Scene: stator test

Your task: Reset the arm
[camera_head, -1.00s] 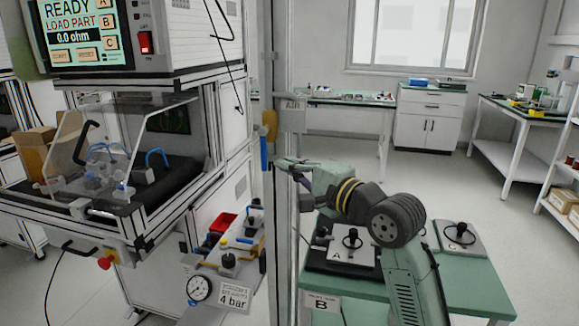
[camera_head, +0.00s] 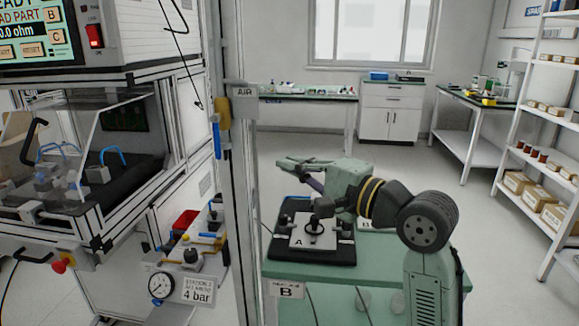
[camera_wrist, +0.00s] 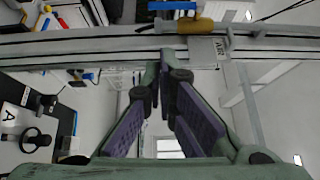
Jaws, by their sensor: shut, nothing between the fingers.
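My arm, pale green with black and yellow bands, reaches over the green table at the centre right of the head view. My gripper (camera_head: 285,164) points left, toward the metal post, at a height above the table. It also shows in the wrist view (camera_wrist: 167,62), where its purple-padded fingers come together at the tips with nothing between them. The fixture plate marked A (camera_head: 298,240), with a black knob, lies on a black base on the table below my arm; it also shows at the left of the wrist view (camera_wrist: 14,118).
A metal post (camera_head: 238,200) with an AIR sign (camera_head: 243,90) stands left of my gripper. The test machine (camera_head: 100,250) with its clear guard is farther left. A white shelf (camera_head: 540,130) holds boxes at right. The floor behind the table is open.

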